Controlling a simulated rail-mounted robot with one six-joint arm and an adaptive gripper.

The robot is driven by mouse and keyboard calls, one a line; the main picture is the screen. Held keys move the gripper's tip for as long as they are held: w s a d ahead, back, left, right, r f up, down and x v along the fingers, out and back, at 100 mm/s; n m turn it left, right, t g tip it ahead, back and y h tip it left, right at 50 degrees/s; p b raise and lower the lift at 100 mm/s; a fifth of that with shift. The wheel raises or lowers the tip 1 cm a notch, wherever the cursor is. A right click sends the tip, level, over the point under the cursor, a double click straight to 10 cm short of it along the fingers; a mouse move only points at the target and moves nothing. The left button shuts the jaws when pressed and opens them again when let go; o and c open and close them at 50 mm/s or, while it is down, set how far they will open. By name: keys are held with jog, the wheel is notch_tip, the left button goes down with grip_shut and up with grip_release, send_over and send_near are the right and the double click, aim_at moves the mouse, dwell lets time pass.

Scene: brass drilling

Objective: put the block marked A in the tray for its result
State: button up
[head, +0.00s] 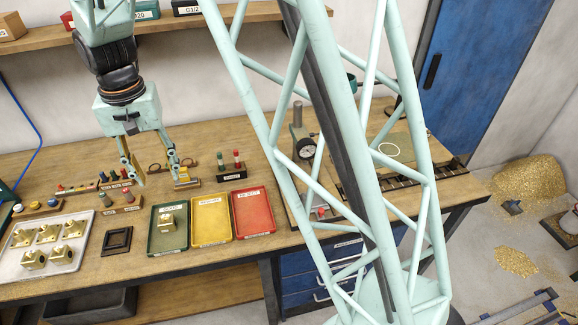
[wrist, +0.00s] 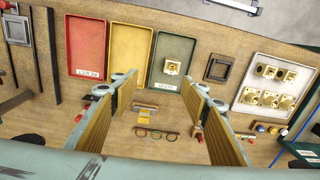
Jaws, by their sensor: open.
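A brass block (head: 168,221) sits in the green tray (head: 181,242); the wrist view also shows this block (wrist: 173,67) in the green tray (wrist: 163,80). The letter on it is too small to read. More brass blocks (head: 48,233) lie in a pale metal tray (head: 75,262) at the left. The yellow tray (head: 211,224) and red tray (head: 253,214) stand empty; their labels are not clearly readable. My gripper (head: 158,178) is open and empty above the bench, behind the green and yellow trays and apart from all blocks.
A dark square fixture (head: 117,240) lies between metal and green trays. Gauge stands (head: 232,168) and (head: 120,204) hold coloured-handled pins. Glasses (wrist: 156,133) lie beneath my gripper. A dial gauge stand (head: 306,148) is partly behind my pale lattice column.

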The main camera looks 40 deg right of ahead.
jog(key=s+d+r+n+t, duration=0.1)
jog(key=s+d+r, duration=0.4)
jog(key=s+r, duration=0.4)
jog(key=s+d+r+n+t, duration=0.1)
jog(key=s+d+r, duration=0.4)
jog(key=s+r, duration=0.35)
jog(key=s+d+r, duration=0.2)
jog(key=s, duration=0.8)
jog(key=s+d+r+n+t, duration=0.1)
jog(key=s+d+r, duration=0.1)
jog(key=s, duration=0.9)
jog(key=shift+d+r+n, duration=0.3)
jog(key=shift+d, duration=0.35)
jog(key=shift+f, duration=0.1)
notch_tip(320, 180, down, 7)
jog(key=b, duration=0.7)
jog(key=shift+f+b, duration=0.15)
jog(key=shift+b, duration=0.25)
